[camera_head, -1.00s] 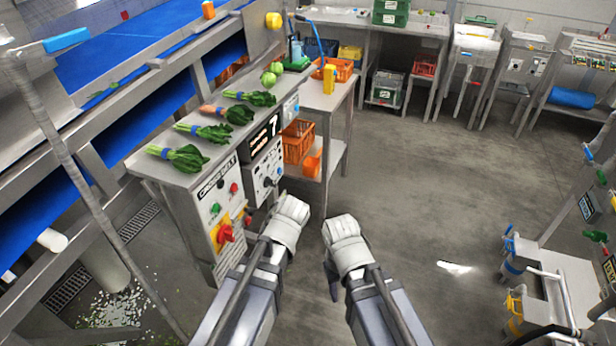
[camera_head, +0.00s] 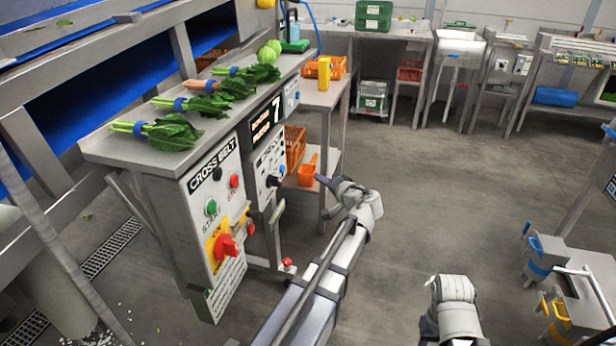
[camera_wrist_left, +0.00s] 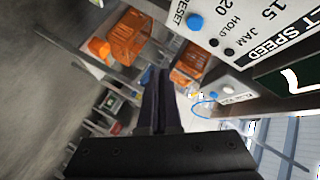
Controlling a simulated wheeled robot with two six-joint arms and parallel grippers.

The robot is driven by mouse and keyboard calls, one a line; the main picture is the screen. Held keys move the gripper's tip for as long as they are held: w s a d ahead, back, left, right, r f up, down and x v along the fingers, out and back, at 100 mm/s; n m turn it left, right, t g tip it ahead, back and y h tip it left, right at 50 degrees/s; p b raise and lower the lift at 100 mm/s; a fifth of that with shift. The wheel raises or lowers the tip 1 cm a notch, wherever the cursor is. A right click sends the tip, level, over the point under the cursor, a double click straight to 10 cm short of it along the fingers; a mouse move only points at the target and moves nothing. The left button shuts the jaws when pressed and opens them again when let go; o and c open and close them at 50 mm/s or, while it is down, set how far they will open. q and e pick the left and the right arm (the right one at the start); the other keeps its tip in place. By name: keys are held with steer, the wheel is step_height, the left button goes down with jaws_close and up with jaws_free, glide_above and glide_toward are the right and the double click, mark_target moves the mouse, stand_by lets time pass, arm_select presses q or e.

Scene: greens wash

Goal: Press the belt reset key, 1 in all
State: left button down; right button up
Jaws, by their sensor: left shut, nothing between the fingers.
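The panel marked RESET, HOLD and JAM (camera_wrist_left: 245,25) fills the upper right of the left wrist view. Its round blue reset key (camera_wrist_left: 195,22) sits beside the word RESET. In the head view this panel (camera_head: 268,172) is on the cabinet's side, right of the CROSS BELT panel, and the key is small there. My left gripper (camera_head: 320,181) is shut and empty, to the right of the panel and apart from it. Its closed fingers (camera_wrist_left: 162,73) show below and left of the blue key in the wrist view. My right gripper (camera_head: 440,318) is low at the right; its fingers are unclear.
The CROSS BELT panel (camera_head: 214,190) has green and red buttons and a red knob (camera_head: 226,248). Bunches of greens (camera_head: 165,132) lie on the cabinet top. Orange crates (camera_head: 295,145) and an orange scoop (camera_head: 307,172) are on the stand behind.

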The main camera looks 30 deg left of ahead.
mark_target(282, 169)
arm_select(q)
steer(key=shift+w+d, duration=0.15)
steer(key=shift+w, duration=0.35)
steer(key=s+a, duration=0.2)
steer(key=a, duration=0.6)
steer(key=shift+a, duration=0.35)
steer(key=shift+a, duration=0.15)
stand_by(1.8)
steer(key=shift+s+a, duration=0.1)
steer(key=shift+a, duration=0.15)
steer(key=shift+s+a, duration=0.1)
steer(key=shift+a, duration=0.4)
stand_by(0.7)
steer(key=shift+d, duration=0.15)
steer(key=shift+w+d, duration=0.2)
steer(key=shift+d, duration=0.5)
